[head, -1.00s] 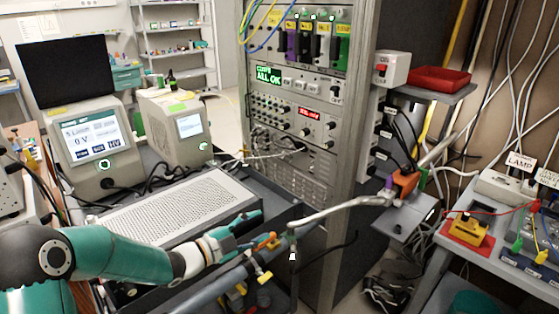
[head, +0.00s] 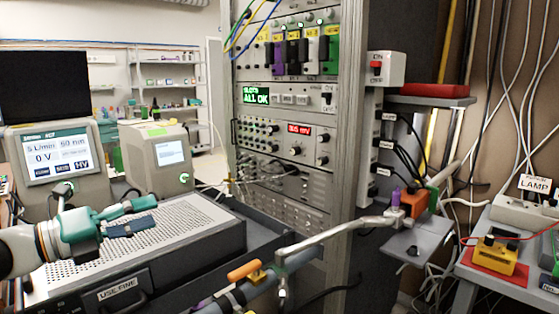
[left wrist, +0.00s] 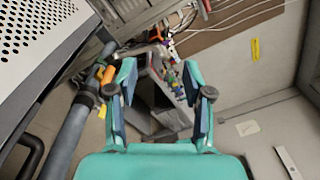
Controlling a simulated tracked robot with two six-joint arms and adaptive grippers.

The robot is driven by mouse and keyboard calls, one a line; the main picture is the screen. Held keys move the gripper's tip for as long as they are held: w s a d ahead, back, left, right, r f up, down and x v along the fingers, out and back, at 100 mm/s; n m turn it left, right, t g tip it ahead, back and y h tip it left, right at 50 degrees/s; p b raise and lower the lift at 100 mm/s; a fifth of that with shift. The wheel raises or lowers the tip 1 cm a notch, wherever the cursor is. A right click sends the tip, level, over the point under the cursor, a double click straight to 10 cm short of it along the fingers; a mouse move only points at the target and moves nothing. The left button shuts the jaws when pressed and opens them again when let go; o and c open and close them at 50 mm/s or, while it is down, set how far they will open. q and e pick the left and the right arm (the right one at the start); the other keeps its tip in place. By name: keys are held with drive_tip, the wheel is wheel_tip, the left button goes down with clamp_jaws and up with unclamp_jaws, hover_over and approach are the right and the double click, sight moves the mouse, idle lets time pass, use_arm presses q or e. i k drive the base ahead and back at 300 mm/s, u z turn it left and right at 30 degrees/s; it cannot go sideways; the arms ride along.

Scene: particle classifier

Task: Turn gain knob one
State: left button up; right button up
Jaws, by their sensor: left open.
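The tall equipment rack (head: 352,180) stands in the middle of the head view. Its panel with the red display (head: 299,130) carries several dark knobs, including a larger knob (head: 296,150) below the display and small knobs (head: 322,160) at the right. The labels are too small to tell which is gain knob one. My left gripper (head: 146,215) is open and empty, over the perforated top of a grey box, left of the rack and apart from its knobs. In the left wrist view, the open fingers (left wrist: 160,75) have nothing between them. My right gripper is not in view.
The perforated box (head: 200,225) lies before the rack. A pipe with an orange-handled valve (head: 244,271) and a bent metal tube (head: 340,231) cross the front. Two instruments with screens (head: 62,160) stand at left. A yellow device (head: 494,256) sits at right.

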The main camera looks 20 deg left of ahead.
sight(274, 148)
drive_tip(key=i, duration=1.3)
drive_tip(key=u, duration=0.05)
